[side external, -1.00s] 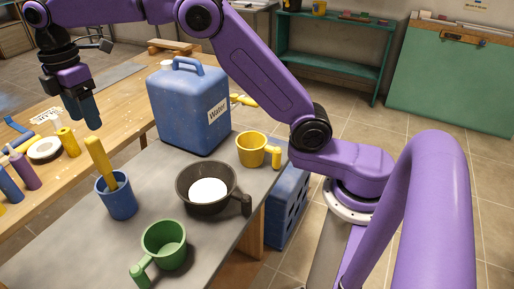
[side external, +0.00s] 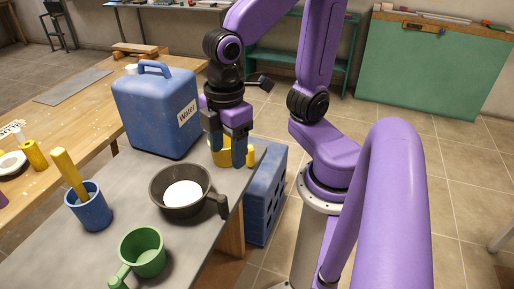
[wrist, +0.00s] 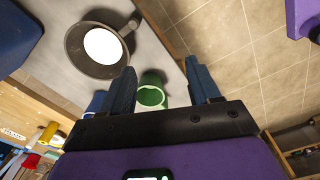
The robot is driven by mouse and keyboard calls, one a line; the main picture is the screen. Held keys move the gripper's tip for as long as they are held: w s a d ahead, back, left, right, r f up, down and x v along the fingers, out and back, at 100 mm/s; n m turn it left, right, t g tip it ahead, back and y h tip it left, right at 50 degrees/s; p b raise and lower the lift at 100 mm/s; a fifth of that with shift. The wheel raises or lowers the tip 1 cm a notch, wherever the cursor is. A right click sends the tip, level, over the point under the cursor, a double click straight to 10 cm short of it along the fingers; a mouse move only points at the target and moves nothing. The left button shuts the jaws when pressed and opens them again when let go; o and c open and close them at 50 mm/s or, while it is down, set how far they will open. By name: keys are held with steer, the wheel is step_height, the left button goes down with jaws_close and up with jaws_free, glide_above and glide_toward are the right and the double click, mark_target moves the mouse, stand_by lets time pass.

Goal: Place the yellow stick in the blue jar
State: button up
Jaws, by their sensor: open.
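The yellow stick (side external: 68,172) stands tilted in the blue jar (side external: 92,213), its upper part leaning left above the rim. The jar is on the grey tabletop, left of the dark pan. My gripper (side external: 228,160) is open, fingers pointing down, in front of the yellow mug at the table's right side, well away from the jar. There, a bit of the blue jar (wrist: 96,102) shows beside the left finger, and the stick cannot be made out.
The yellow mug (side external: 217,153) is partly hidden behind my fingers. A dark pan (side external: 156,201) with a white round inside sits mid-table, with a green mug (side external: 146,252) in front. A big blue water can (side external: 152,112) stands behind. A wooden bench (side external: 62,125) is at left.

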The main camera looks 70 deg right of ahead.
steer(key=s+d+f, duration=0.2)
steer(key=s+d, duration=0.2)
steer(key=s, duration=0.1)
steer(key=shift+f+m, duration=0.25)
steer(key=shift+m, duration=0.05)
steer(key=shift+w+d, duration=0.1)
stand_by(0.8)
